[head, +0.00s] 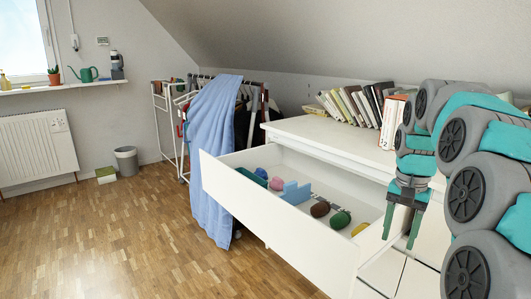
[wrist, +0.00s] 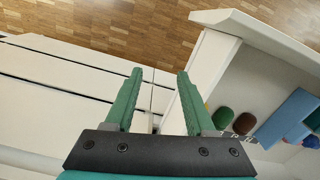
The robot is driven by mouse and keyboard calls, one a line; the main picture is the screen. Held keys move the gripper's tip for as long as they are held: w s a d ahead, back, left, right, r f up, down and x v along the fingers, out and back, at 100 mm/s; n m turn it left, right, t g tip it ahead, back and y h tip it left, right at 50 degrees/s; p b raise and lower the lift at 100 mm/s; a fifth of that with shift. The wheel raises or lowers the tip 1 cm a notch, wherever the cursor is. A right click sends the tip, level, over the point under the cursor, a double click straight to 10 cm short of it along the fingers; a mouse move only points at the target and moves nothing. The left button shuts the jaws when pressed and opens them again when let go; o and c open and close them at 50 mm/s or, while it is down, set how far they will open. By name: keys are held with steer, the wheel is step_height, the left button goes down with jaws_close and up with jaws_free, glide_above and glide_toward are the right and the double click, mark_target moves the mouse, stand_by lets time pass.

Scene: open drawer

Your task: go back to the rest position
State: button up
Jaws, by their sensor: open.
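My gripper (head: 401,222) hangs at the right end of the open drawer in the head view, its two green fingers pointing down. In the wrist view my gripper (wrist: 160,85) is open and empty, with a clear gap between the fingers. The white drawer (head: 260,208) is pulled out of the white dresser (head: 325,138). It holds several rounded items, among them a brown one (head: 320,209), a green one (head: 341,219) and a pink one (head: 276,183), and a blue divider (head: 296,193). The drawer (wrist: 262,38) also shows at the right in the wrist view.
Books (head: 352,104) stand in a row on the dresser top. A blue cloth (head: 211,150) hangs from a clothes rack (head: 163,125) beyond the drawer's left end. A grey bin (head: 126,161) and a radiator (head: 37,146) stand by the far wall.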

steer(key=s+a+f+n, duration=0.2)
steer(key=s+a, duration=0.4)
steer(key=s, duration=0.2)
steer(key=s+a+f+n, duration=0.3)
steer(key=s+a, duration=0.2)
steer(key=s, duration=0.2)
steer(key=s+a+f+n, duration=0.1)
steer(key=s+f, duration=0.3)
steer(key=s, duration=0.4)
steer(key=s+a+f+n+g, duration=0.1)
steer(key=s+a+f, duration=0.2)
steer(key=s, duration=0.5)
steer(key=shift+f+n+g, duration=0.3)
steer(key=shift+f+n, duration=0.1)
steer(key=shift+s, duration=0.1)
